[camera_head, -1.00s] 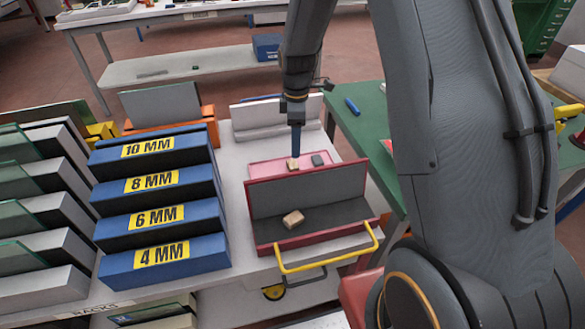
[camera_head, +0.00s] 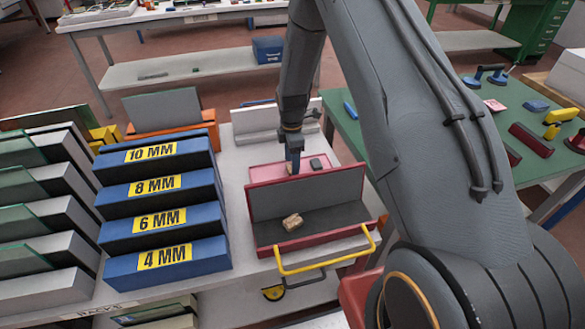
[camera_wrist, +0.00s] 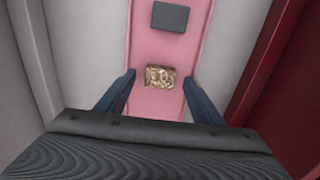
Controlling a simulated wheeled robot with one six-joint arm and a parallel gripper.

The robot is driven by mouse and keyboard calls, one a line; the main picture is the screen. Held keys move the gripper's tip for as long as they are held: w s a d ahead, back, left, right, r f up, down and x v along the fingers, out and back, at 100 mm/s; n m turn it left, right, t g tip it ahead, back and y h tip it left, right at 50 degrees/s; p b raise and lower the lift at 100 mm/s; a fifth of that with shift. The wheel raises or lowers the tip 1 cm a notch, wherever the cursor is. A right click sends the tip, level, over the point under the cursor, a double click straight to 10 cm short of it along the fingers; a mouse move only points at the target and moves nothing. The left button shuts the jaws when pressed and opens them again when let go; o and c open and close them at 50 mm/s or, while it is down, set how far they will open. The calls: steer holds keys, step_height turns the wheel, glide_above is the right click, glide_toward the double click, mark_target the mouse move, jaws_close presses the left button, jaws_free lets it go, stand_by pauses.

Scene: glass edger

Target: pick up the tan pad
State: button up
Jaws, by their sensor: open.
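A small tan, mottled pad (camera_wrist: 160,77) lies in a pink tray (camera_wrist: 147,100). In the wrist view it lies between the two blue fingers of my gripper (camera_head: 295,168), with a gap on each side. My gripper is open, pointing down over the tray. In the head view the fingers hide this pad. A second tan block (camera_head: 292,221) lies on the grey lining of a red box in front of the pink tray.
A dark grey block (camera_wrist: 170,17) lies in the pink tray beyond the pad. The red box (camera_head: 345,232) with its raised panel stands close in front. Blue racks (camera_head: 160,205) stand to the left. A green table (camera_head: 345,125) is at the right.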

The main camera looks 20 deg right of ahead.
steer(key=shift+f, duration=0.5)
steer(key=c, duration=1.1)
